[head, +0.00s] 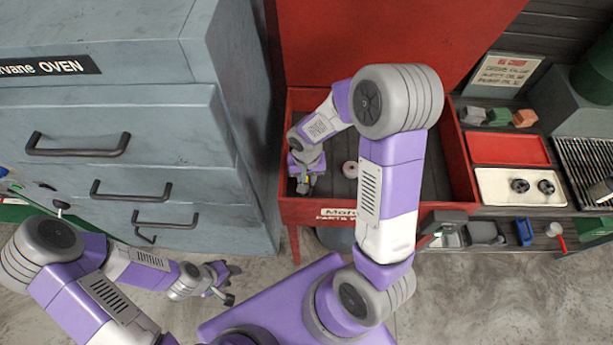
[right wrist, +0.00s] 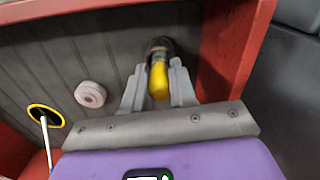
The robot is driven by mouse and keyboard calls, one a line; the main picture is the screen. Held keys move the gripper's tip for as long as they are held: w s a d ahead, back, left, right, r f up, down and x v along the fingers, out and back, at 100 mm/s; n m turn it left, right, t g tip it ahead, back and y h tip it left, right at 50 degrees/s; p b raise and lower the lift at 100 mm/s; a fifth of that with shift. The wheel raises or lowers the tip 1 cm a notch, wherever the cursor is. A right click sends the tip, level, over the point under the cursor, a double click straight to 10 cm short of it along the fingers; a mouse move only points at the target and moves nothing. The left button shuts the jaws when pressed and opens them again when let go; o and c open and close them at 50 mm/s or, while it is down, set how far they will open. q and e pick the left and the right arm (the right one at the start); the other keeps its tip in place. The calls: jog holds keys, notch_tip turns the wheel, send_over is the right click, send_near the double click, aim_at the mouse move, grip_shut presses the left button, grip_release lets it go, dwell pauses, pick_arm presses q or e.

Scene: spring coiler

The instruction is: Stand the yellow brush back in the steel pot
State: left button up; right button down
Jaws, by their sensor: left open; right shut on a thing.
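The yellow brush (right wrist: 160,82) is between the fingers of my right gripper (right wrist: 158,95) in the right wrist view. Its yellow handle points toward the wrist, and its dark end with a metallic band lies beyond the fingertips, near the red wall. In the head view my right gripper (head: 305,182) is low inside the left end of the red basin, shut on the brush. My left gripper (head: 222,284) is open and empty, above the floor in front of the grey cabinet. I cannot make out the steel pot for certain in either view.
The red basin (head: 300,212) has a dark ribbed floor. A pale pink roll (head: 350,169) lies on it and shows in the wrist view (right wrist: 90,94). There, a yellow-ringed dark opening (right wrist: 45,107) with a white rod is at left. My right arm hides part of the basin.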

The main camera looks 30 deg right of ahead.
jog(key=shift+f, duration=0.15)
jog(key=c, duration=0.8)
grip_release()
notch_tip(320, 180, up, 8)
jog(key=shift+f+p, duration=0.2)
jog(key=shift+p, duration=0.55)
